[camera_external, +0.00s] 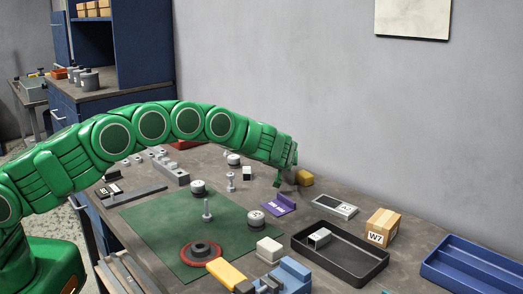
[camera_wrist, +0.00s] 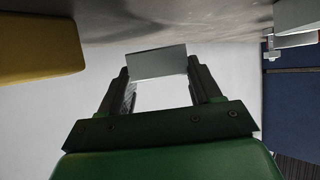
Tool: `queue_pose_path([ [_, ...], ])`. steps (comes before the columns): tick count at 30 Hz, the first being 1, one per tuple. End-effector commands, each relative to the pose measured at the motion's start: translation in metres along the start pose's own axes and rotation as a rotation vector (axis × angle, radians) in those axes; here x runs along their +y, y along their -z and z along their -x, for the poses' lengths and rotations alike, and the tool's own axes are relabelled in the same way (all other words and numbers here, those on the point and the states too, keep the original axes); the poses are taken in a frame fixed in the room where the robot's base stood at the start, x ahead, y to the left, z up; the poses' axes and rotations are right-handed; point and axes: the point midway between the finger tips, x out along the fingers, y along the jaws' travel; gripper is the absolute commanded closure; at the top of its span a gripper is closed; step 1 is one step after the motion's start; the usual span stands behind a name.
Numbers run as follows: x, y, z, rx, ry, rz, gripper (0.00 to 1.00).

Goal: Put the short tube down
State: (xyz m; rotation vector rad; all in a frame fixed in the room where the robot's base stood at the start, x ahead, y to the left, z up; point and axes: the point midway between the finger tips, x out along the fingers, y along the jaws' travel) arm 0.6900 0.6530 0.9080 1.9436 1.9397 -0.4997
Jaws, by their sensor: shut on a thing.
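My gripper (camera_wrist: 158,85) is shut on a plain grey piece with a flat rectangular face, which I take to be the short tube (camera_wrist: 156,62). It sits across the fingertips in the wrist view. In the external view my gripper (camera_external: 285,180) is low over the back of the workbench, close to the yellow block, and the held piece cannot be made out there. I cannot tell whether the tube touches the bench.
The yellow block (camera_external: 304,178) is close beside my gripper; it also shows in the wrist view (camera_wrist: 40,48). A purple bracket (camera_external: 280,205), a grey device (camera_external: 335,206) and a black tray (camera_external: 340,268) lie nearer the front. The wall (camera_external: 330,100) is behind.

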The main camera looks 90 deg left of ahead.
Motion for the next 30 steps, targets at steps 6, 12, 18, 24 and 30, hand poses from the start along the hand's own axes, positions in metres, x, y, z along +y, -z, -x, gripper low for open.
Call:
queue_pose_path([
  [6, 0.0, -0.009, -0.005, 0.002, 0.0, -0.001, 0.68],
  [12, 0.0, -0.009, -0.005, 0.002, 0.001, 0.0, 0.68],
  [18, 0.0, -0.013, -0.008, 0.002, 0.001, 0.0, 0.68],
  [24, 0.0, -0.017, -0.01, 0.002, 0.001, 0.0, 0.68],
  [30, 0.0, -0.019, -0.011, 0.002, 0.001, 0.0, 0.68],
])
